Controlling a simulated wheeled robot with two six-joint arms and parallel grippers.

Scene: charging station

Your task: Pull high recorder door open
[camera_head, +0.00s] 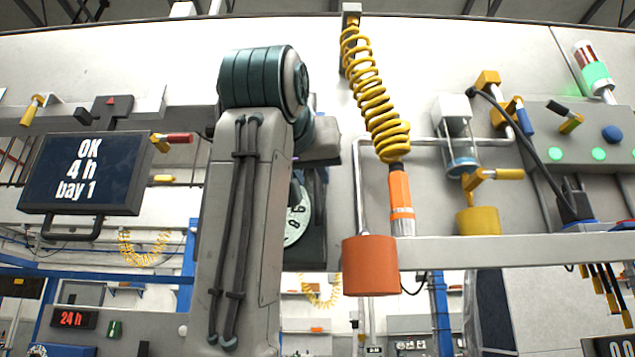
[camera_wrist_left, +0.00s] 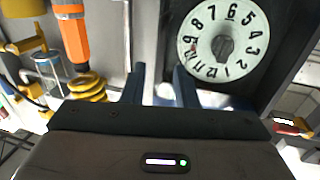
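The recorder (camera_head: 312,254) is a dark box with a round white numbered dial (camera_head: 297,218). In the head view my left arm covers its left part. In the left wrist view the dial (camera_wrist_left: 222,46) shows upside down inside the dark frame (camera_wrist_left: 281,22), at upper right. I cannot make out a door handle or a gap at the door's edge. My left gripper (camera_wrist_left: 160,78) is in front of the recorder, its two dark blue fingers apart with nothing clearly between them. I cannot tell whether a finger touches the recorder. My right gripper is not in view.
A yellow coiled hose (camera_head: 372,95) with an orange handle (camera_head: 400,195) hangs right of the recorder. An orange-red cup (camera_head: 370,265) and a grey rail (camera_head: 520,248) are near it. A grey pipe (camera_head: 357,190) runs close by. A display (camera_head: 85,172) stands at left.

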